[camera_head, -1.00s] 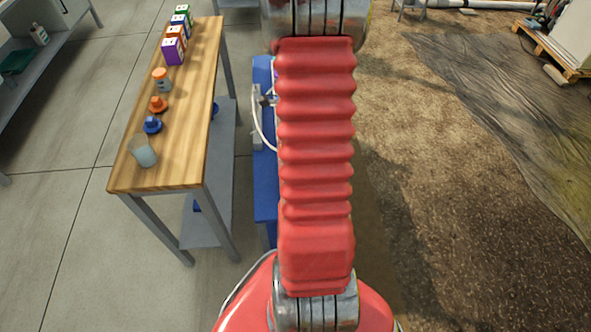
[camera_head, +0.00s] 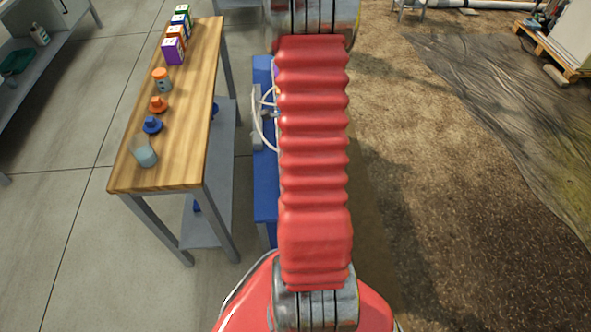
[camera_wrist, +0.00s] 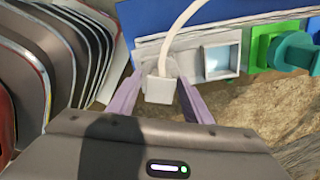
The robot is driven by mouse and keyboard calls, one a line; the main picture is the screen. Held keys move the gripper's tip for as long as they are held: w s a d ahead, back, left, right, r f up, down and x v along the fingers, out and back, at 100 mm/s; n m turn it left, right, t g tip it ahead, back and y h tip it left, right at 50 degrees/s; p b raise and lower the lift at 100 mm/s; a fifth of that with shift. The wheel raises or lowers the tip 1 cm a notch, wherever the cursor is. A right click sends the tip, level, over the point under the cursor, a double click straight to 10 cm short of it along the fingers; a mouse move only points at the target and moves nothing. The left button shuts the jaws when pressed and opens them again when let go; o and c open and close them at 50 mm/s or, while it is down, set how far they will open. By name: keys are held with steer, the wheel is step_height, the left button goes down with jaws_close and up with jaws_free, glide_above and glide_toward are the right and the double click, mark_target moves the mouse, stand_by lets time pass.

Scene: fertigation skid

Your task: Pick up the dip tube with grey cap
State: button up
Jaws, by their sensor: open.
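The dip tube's pale grey cap (camera_wrist: 160,89) is a small block in the wrist view, with a white tube (camera_wrist: 186,16) curving up from it. My gripper (camera_wrist: 160,78) has its two purple fingers spread, one on each side of the cap. Narrow gaps appear between fingers and cap; I cannot tell whether either touches. In the head view white tubing (camera_head: 257,130) loops beside the blue skid (camera_head: 265,185); my gripper is hidden there behind my arm.
The wrist view shows a grey square socket (camera_wrist: 220,58), a green block (camera_wrist: 262,45) and a teal knob (camera_wrist: 294,52) to the right of the cap. In the head view, a wooden table (camera_head: 190,120) with bottles and caps stands left of the skid.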

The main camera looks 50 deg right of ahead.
steer(key=shift+c, duration=0.2)
jaws_close()
stand_by(0.5)
